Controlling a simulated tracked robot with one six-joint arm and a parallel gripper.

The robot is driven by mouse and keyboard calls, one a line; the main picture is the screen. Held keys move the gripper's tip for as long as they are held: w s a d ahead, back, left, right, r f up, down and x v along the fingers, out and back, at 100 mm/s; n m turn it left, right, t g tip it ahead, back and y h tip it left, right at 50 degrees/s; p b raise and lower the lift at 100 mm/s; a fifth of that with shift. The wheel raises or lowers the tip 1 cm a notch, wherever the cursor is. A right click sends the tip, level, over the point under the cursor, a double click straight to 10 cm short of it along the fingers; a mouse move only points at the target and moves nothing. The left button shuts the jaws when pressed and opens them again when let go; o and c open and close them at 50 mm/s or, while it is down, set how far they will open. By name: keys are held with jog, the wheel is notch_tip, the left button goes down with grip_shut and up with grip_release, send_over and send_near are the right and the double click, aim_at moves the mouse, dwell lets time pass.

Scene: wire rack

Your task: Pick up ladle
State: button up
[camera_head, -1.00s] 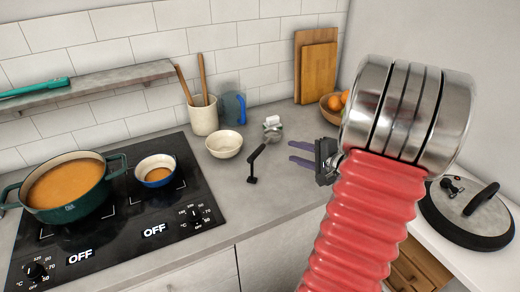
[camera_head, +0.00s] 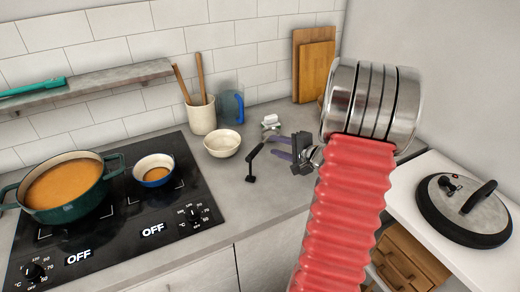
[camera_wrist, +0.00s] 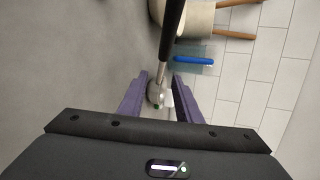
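The ladle appears to be the long utensil with a black handle (camera_head: 256,152), leaning on a small black stand on the counter. The handle crosses the top of the wrist view (camera_wrist: 172,30), leading to a silver shaft and a rounded metal end (camera_wrist: 157,94). My gripper (camera_head: 272,146) is just right of the handle in the head view. Its two purple fingers are apart, with nothing held. In the wrist view, the metal end shows between the fingers (camera_wrist: 160,76); I cannot tell its depth or any contact.
A white bowl (camera_head: 222,144), a utensil crock (camera_head: 203,118) and a blue pitcher (camera_head: 231,107) stand behind and left. The hob (camera_head: 120,222) holds a green pot (camera_head: 103,190) and a small pan (camera_head: 170,171). A lid (camera_head: 463,222) lies right. Cutting boards (camera_head: 317,70) lean on the wall.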

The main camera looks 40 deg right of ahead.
jog(key=shift+x, duration=2.65)
jog(key=shift+a, duration=0.1)
jog(key=shift+c, duration=0.2)
grip_shut()
